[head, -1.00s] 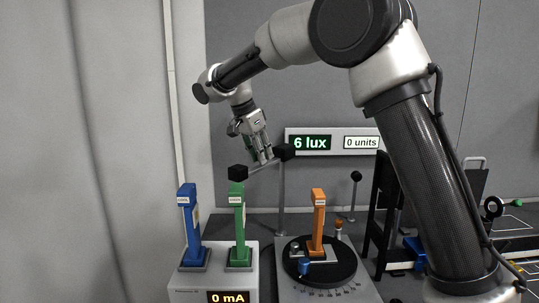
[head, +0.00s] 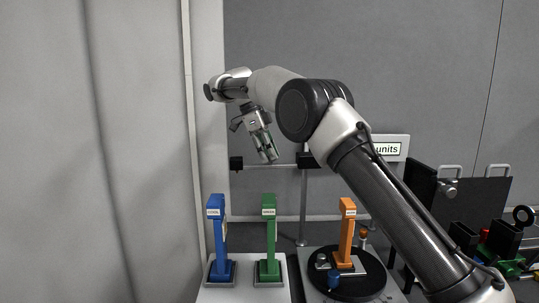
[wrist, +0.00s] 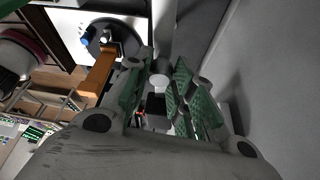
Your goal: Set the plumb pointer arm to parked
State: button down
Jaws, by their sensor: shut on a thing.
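A grey horizontal bar (head: 285,166) with a black block at its left end (head: 236,164) and a dark block (head: 308,160) at its right runs out from the top of a thin upright post (head: 304,205). I take it to be the pointer arm; no label on it is readable. My gripper (head: 268,158) comes down on the bar from above and is shut on it, between the two blocks. In the wrist view my green-padded fingers (wrist: 160,95) stand on either side of a pale round part (wrist: 160,73); the contact itself is partly hidden.
Blue (head: 218,235), green (head: 268,235) and orange (head: 347,232) posts stand below the bar. The orange one is on a black turntable (head: 370,283) with small knobs. A "units" display (head: 387,149) is partly covered by my arm. Dark panels (head: 480,200) stand to the right.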

jog(key=shift+w+m, duration=0.6)
jog(key=c, duration=1.2)
grip_release()
jog(key=shift+w+d, duration=0.1)
